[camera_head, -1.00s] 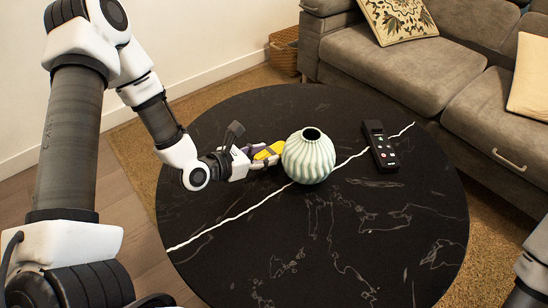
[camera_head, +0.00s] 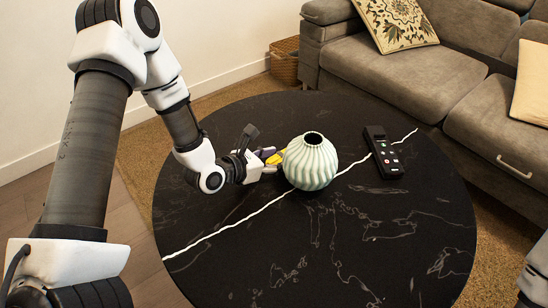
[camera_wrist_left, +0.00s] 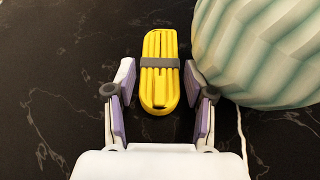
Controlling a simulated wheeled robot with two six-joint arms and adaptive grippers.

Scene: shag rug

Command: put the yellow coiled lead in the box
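The yellow coiled lead (camera_wrist_left: 160,88), with a grey band around its middle, lies on the black table in the left wrist view. In the head view only part of the lead (camera_head: 274,158) shows, beside the vase and partly hidden by my left gripper. My left gripper (camera_wrist_left: 160,78) is open, with one finger on each side of the lead and a visible gap on both sides. It also shows in the head view (camera_head: 268,163). My right gripper is out of view; a bit of my right arm shows at the lower right edge. No box is visible.
A pale green ribbed vase (camera_head: 311,163) stands close to the right of the lead and left gripper. A black remote-like handset (camera_head: 383,152) lies farther right on the round black table (camera_head: 400,250). The table's front is clear. A wicker basket (camera_head: 285,62) stands beside the sofa (camera_head: 400,80).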

